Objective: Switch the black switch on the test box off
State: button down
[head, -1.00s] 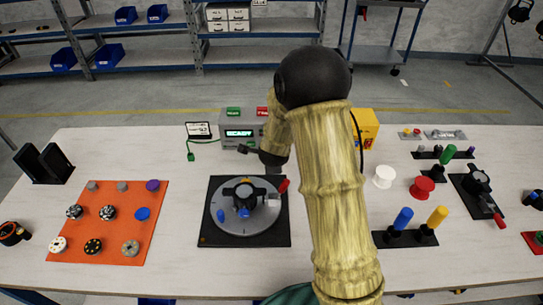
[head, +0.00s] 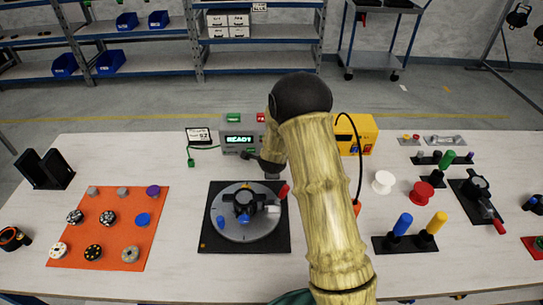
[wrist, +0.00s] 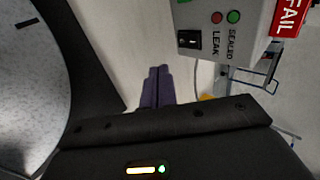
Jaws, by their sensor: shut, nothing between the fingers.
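The grey test box (head: 238,143) stands at the back middle of the table with a lit display that seems to read READY. In the wrist view the test box (wrist: 222,20) is at the upper right. Its black switch (wrist: 189,40) sits beside the LEAK and SEALED labels, with a red and a green light near it. My gripper (wrist: 157,72) is shut and empty, its dark fingertips below and left of the switch, apart from it in the picture. In the head view my gripper (head: 249,156) is low in front of the box; the switch cannot be made out there.
A round turntable fixture (head: 246,224) on a black base lies just in front of the box. A yellow box (head: 365,136) stands to the right, partly behind my arm. A small card stand (head: 198,135) with a green cable is at the left. An orange mat (head: 110,232) holds several knobs.

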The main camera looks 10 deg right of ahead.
jog(key=w+f, duration=0.2)
jog(key=w, duration=0.1)
jog(key=w+d+f+p, duration=0.1)
jog(key=shift+w, duration=0.35)
jog(key=shift+w+d+f, duration=0.1)
jog(key=shift+w, duration=0.65)
